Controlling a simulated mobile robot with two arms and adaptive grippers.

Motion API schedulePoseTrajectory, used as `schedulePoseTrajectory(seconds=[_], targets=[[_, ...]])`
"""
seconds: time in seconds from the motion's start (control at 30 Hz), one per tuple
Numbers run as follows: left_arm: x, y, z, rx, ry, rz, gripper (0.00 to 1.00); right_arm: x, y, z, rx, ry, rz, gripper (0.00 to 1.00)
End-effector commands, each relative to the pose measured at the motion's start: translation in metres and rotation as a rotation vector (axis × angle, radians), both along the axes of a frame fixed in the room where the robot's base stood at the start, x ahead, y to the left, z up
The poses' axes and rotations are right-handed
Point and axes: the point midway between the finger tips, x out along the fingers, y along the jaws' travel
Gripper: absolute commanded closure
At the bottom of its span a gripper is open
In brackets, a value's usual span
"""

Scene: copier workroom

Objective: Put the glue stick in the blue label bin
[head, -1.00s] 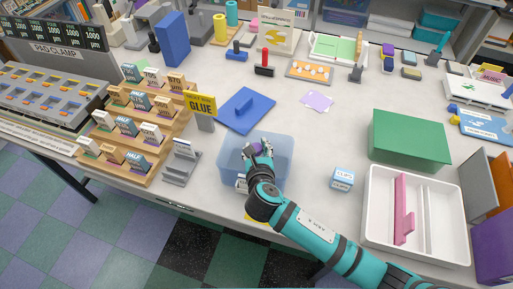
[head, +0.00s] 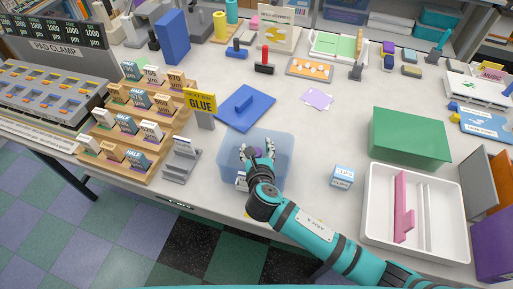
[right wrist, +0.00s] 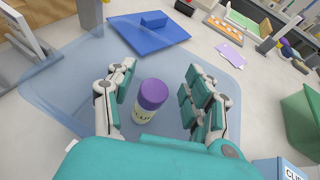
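The glue stick (right wrist: 150,100), white-bodied with a purple cap, shows in the right wrist view inside the translucent blue bin (right wrist: 60,85). It stands roughly upright, cap toward the camera. The bin also shows in the head view (head: 284,155), near the table's front edge. My right gripper (head: 257,149) reaches down into the bin. In the right wrist view its fingers (right wrist: 160,92) are spread on both sides of the glue stick, with gaps. In the head view I cannot make out the glue stick behind the gripper. My left gripper is not in view.
A blue pad (head: 246,106) lies behind the bin. A yellow "GLUE" sign (head: 201,102) and stepped wooden rack (head: 140,125) stand left. A clips box (head: 342,177), white tray (head: 371,215) and green box (head: 410,138) stand right. Clear tabletop lies right of the bin.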

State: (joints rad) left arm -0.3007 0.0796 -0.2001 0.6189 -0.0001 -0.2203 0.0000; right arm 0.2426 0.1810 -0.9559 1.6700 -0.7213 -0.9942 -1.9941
Motion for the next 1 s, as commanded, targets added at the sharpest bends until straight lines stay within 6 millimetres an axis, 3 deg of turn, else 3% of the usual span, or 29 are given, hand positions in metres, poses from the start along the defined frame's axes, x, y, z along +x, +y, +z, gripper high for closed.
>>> schedulePoseTrajectory(seconds=[0.23, 0.37, 0.8, 1.0], targets=[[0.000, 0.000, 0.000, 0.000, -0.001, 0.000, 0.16, 0.000, 0.000, 0.001, 0.001, 0.000, 0.000, 0.47], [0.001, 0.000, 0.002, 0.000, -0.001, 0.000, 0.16, 0.000, 0.000, 0.013, 0.003, -0.002, -0.001, 0.47], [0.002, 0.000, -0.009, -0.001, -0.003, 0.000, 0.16, -0.084, -0.006, 0.046, 0.003, 0.001, 0.001, 0.47], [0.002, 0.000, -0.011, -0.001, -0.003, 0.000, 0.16, -0.106, -0.008, 0.056, 0.001, 0.000, 0.001, 0.47]])
